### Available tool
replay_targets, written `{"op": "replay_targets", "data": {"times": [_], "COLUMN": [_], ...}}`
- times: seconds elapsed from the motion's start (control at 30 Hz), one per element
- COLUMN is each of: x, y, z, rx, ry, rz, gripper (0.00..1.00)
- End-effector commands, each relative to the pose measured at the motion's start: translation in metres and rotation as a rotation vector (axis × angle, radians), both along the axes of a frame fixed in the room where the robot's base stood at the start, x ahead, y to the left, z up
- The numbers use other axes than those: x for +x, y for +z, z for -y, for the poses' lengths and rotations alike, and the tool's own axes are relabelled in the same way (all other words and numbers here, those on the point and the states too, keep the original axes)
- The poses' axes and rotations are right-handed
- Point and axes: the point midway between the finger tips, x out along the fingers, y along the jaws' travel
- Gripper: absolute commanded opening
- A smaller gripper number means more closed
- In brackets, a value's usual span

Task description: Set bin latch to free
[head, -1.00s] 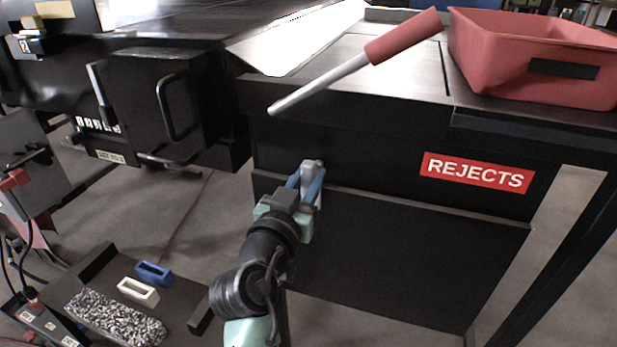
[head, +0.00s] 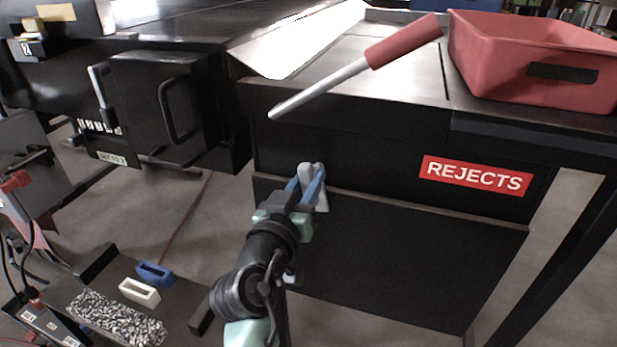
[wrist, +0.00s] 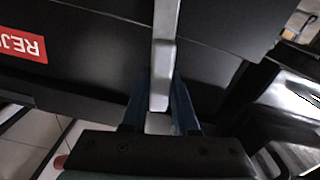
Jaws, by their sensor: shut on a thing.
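A small light-grey latch handle (head: 308,172) stands out from the black front of the rejects unit, left of the REJECTS sign. In the wrist view the grey latch handle (wrist: 162,75) runs down from the top edge, with its blocky end between my fingers. My gripper (head: 305,188) is shut on this handle, with one blue finger on either side. The blue fingers also show in the wrist view (wrist: 160,108). The fingers partly hide the handle in the head view. I see no marking for the latch's positions.
A red-gripped lever (head: 350,75) slants above my gripper. A red bin (head: 535,60) sits on top at the right, above the REJECTS sign (head: 476,175). A black box with a handle (head: 165,110) is at the left. A low tray (head: 95,265) holds blue and white blocks.

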Motion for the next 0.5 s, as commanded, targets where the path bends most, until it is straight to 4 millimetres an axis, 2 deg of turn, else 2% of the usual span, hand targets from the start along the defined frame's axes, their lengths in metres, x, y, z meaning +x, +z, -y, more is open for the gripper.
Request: {"op": "replay_targets", "data": {"times": [0.5], "x": [0.0009], "y": [-0.001], "z": [-0.0039], "rx": [-0.462], "ry": [0.001], "rz": [-0.155], "gripper": [0.0]}}
